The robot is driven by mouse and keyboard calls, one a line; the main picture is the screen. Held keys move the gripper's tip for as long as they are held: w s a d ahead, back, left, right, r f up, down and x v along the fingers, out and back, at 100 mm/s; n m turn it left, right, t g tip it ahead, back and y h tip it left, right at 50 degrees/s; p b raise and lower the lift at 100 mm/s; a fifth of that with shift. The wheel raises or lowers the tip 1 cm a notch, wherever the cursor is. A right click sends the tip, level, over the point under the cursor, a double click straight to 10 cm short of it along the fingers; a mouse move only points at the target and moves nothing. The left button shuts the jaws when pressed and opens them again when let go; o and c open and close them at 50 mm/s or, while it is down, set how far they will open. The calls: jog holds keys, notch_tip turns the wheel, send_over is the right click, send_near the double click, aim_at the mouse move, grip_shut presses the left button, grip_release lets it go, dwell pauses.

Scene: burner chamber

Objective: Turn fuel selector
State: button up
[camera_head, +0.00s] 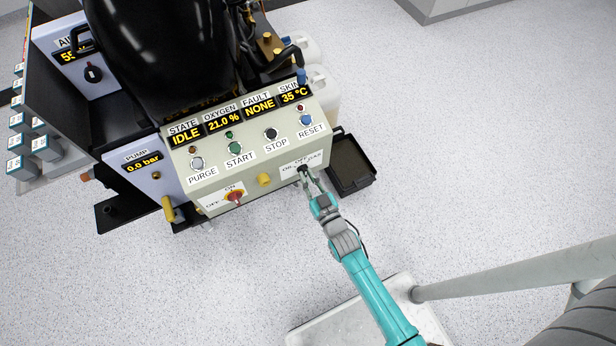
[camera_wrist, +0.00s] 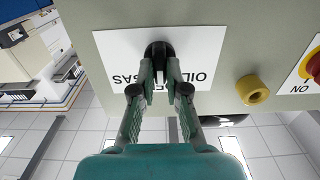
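The fuel selector (camera_wrist: 158,50) is a black knob on a white label reading OIL, OFF and GAS, at the lower right of the cream control panel. In the head view the selector (camera_head: 303,169) is partly covered by my gripper. My gripper (camera_wrist: 160,72) is at the knob, its two fingertips on either side of the knob's lower part. The fingers converge toward the knob with a gap between them. Whether they touch it is hard to tell. In the head view my gripper (camera_head: 307,176) reaches the panel from below. The knob's exact pointing direction is hidden.
A yellow knob (camera_head: 264,180) and a red ON/OFF switch (camera_head: 234,197) sit left of the selector. PURGE, START, STOP and RESET buttons are above. Displays read IDLE, 21.0 %, NONE and 35 °C. A black tray (camera_head: 352,165) lies right of the panel. Floor in front is clear.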

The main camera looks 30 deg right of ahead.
jog(key=o, duration=0.4)
jog(key=shift+s, duration=0.1)
jog(key=s, duration=1.2)
jog(key=s+r+g, duration=0.3)
jog(key=s+r, duration=1.7)
jog(key=s, duration=0.2)
jog(key=shift+s, duration=0.2)
